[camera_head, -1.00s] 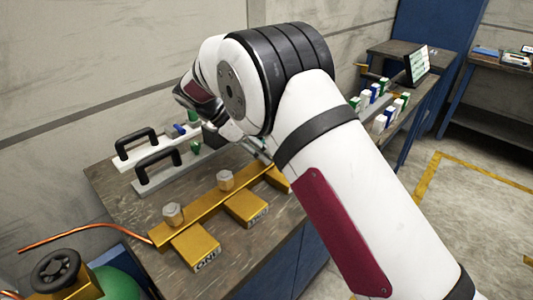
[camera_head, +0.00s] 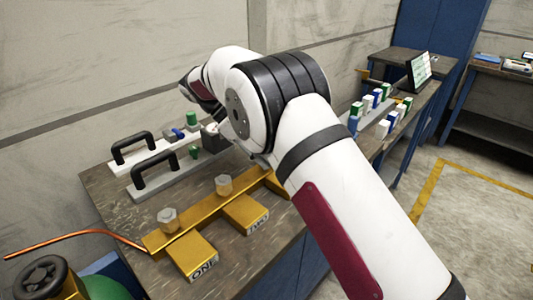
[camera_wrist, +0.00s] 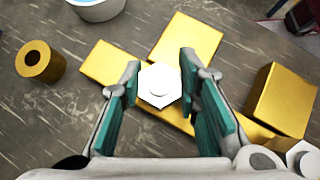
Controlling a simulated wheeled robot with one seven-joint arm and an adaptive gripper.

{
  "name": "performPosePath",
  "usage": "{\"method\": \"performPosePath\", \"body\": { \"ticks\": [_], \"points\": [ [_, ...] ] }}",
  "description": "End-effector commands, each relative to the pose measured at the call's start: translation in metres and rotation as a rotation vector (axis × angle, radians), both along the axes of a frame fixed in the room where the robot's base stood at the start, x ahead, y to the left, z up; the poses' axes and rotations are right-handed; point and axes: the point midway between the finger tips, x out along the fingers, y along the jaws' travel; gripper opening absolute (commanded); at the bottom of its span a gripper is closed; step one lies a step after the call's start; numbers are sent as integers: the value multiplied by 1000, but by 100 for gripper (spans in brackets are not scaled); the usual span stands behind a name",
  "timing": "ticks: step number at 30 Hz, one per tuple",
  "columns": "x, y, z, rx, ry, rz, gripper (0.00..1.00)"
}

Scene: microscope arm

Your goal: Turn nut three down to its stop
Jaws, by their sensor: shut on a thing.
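A gold bar (camera_head: 203,208) lies on the workbench with side blocks labelled ONE (camera_head: 193,254) and TWO (camera_head: 246,214). A pale hex nut (camera_head: 169,217) stands by ONE and another (camera_head: 223,183) by TWO. My arm hides the bar's far end in the head view, and my gripper is hidden there too. In the wrist view my gripper (camera_wrist: 161,72), with teal finger pads, is shut on a white hex nut (camera_wrist: 158,87), one finger on each side. I take it for nut three; its label is not seen. Another nut (camera_wrist: 302,158) shows at lower right.
Two black handles (camera_head: 132,145) on pale bases stand behind the bar. A gold ring-shaped cylinder (camera_wrist: 40,62) lies left in the wrist view, and part of a white bowl (camera_wrist: 97,9) shows at top. A copper tube (camera_head: 75,235) runs at left.

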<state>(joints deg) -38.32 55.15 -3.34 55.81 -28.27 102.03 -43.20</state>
Motion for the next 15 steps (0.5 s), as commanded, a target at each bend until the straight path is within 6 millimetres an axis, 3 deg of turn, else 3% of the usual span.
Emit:
{"method": "performPosePath", "body": {
  "ticks": [1, 2, 4, 15],
  "points": [
    [0, 0, 0, 1, 0, 0, 2],
    [0, 0, 0, 1, 0, 0, 34],
    [0, 0, 0, 1, 0, 0, 50],
    [0, 0, 3, 1, -1, 1, 50]
  ]
}}
